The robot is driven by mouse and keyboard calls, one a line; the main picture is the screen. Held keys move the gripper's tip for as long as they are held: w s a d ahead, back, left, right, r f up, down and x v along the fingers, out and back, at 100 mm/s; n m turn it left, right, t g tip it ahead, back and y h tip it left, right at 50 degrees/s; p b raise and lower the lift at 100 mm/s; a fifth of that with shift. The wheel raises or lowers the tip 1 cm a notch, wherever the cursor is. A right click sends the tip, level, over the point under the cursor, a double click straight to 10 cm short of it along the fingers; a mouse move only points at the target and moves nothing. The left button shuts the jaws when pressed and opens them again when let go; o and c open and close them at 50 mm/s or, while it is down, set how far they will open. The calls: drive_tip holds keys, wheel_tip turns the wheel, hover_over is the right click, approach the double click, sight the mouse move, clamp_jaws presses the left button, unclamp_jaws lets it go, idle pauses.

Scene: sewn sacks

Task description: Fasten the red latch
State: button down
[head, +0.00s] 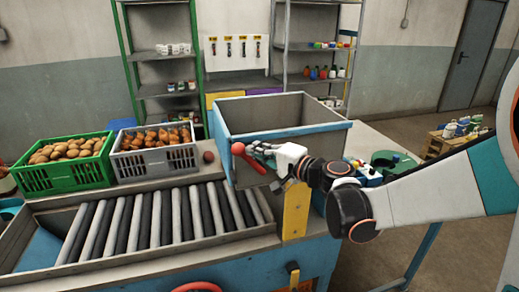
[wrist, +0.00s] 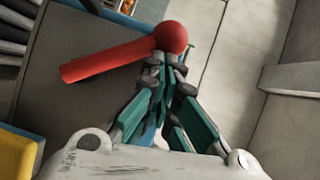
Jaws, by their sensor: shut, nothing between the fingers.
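The red latch (head: 248,158) shows at the front of the large grey bin with the blue rim (head: 232,128). It has a round knob at its upper left end in the head view, and its bar slants down to the right. In the wrist view the red latch (wrist: 110,60) lies across the top, with its knob at the right end. My gripper (head: 262,152) is shut and empty, close beside the latch. In the wrist view my gripper's fingertips (wrist: 168,62) are together just below the knob. I cannot tell whether they touch it.
A roller conveyor (head: 150,222) runs to the left of the bin. Behind it stand a green crate (head: 62,180) of brown produce and a grey crate (head: 155,163) of orange-brown items. A small dark red ball (head: 208,156) lies beside the grey crate. A yellow post (head: 295,211) stands below my gripper.

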drive_tip(key=shift+a, duration=0.2)
drive_tip(key=s+a+f+n+g+h, duration=0.1)
drive_tip(key=a+f+n+h, duration=0.2)
drive_tip(key=a+f+n, duration=0.1)
drive_tip(key=shift+s+a+f+n+h, duration=0.35)
drive_tip(key=shift+a+n, duration=0.25)
drive_tip(key=shift+a, duration=0.25)
idle(0.4)
idle(0.3)
